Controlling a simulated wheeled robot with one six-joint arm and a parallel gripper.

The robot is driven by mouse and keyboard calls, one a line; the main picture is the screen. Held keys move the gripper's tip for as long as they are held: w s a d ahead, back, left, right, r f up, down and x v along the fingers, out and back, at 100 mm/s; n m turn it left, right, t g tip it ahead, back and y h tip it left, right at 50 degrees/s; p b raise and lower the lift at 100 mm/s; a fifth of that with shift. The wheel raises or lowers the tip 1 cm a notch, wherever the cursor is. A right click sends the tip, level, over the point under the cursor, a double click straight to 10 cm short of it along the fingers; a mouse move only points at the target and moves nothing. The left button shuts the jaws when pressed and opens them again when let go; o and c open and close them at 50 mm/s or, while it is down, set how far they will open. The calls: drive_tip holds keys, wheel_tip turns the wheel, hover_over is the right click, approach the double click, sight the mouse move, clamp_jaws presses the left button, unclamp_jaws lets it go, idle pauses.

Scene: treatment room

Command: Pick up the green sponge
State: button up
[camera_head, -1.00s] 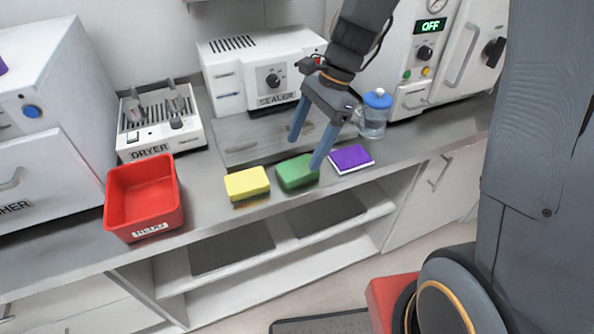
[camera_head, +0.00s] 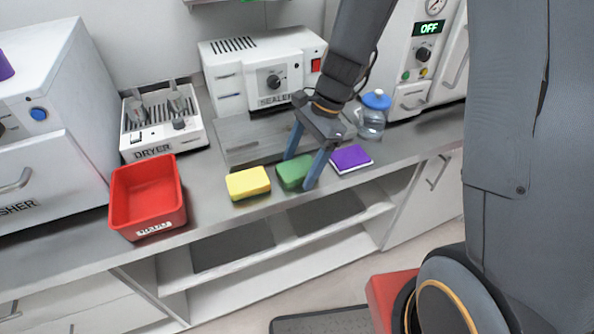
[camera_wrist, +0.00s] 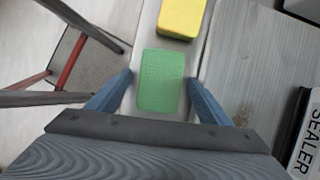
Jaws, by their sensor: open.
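The green sponge (camera_head: 293,172) lies on the grey counter between a yellow sponge (camera_head: 248,183) on its left and a purple-and-white sponge (camera_head: 350,158) on its right. My gripper (camera_head: 298,170) is open, with its blue fingers coming down around the green sponge, one at its far side and one at its near right side. In the wrist view the green sponge (camera_wrist: 161,80) sits centred between the spread fingers of my gripper (camera_wrist: 160,90), with a gap on each side. I cannot tell the exact height of the fingertips above the counter.
A red bin (camera_head: 147,197) stands at the left of the counter (camera_head: 215,215). The dryer (camera_head: 163,123) and sealer (camera_head: 262,72) stand behind. A blue-capped jar (camera_head: 373,116) is close behind my arm. The counter's front edge is near, above open shelves.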

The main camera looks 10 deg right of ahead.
drive_tip(key=shift+f, duration=0.2)
drive_tip(key=shift+c, duration=0.5)
drive_tip(key=c, duration=1)
